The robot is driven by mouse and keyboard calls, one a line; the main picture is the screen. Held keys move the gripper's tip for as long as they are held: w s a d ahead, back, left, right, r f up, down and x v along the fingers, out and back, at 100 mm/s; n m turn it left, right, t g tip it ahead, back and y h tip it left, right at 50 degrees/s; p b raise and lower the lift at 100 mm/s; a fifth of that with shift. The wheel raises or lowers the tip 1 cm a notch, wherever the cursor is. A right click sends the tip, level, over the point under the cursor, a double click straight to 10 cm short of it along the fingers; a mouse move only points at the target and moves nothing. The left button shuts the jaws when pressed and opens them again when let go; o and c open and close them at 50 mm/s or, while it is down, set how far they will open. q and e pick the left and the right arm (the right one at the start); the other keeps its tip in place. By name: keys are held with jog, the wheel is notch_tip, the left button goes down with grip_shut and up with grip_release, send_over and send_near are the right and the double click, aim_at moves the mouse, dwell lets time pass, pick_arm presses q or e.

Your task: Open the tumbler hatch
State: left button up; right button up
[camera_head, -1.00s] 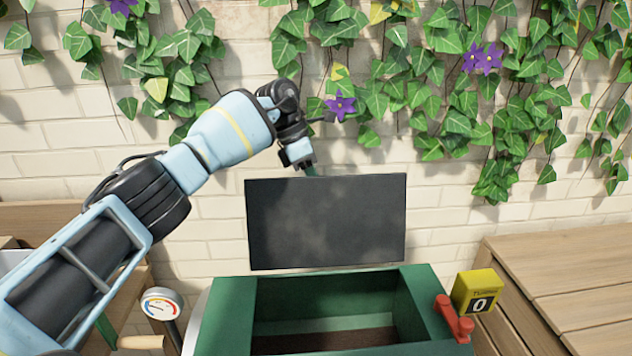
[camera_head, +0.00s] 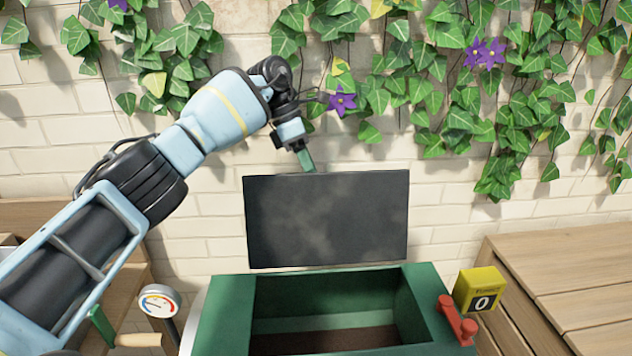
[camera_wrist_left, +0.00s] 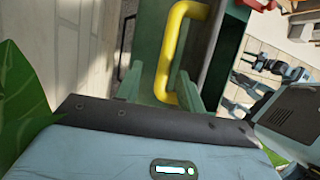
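The tumbler hatch (camera_head: 326,220) is a dark panel standing upright at the back of the green tumbler (camera_head: 228,315). The opening in front of it is uncovered, with dark brown material (camera_head: 325,341) inside. My left gripper (camera_head: 305,160) is at the hatch's top edge, its green fingertip just above it. In the left wrist view, the fingers (camera_wrist_left: 170,92) are apart, and a yellow handle (camera_wrist_left: 190,12) on the green side of the hatch shows between and beyond them. I see no firm grip on it. My right gripper is out of view.
A yellow counter box (camera_head: 478,289) reading 0 and a red fitting (camera_head: 456,322) sit at the tumbler's right. A round gauge (camera_head: 159,301) stands at its left. Wooden benches flank it; an ivy-covered brick wall is close behind.

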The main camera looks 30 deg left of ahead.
pick_arm(q)
jog(key=shift+v, duration=1.8)
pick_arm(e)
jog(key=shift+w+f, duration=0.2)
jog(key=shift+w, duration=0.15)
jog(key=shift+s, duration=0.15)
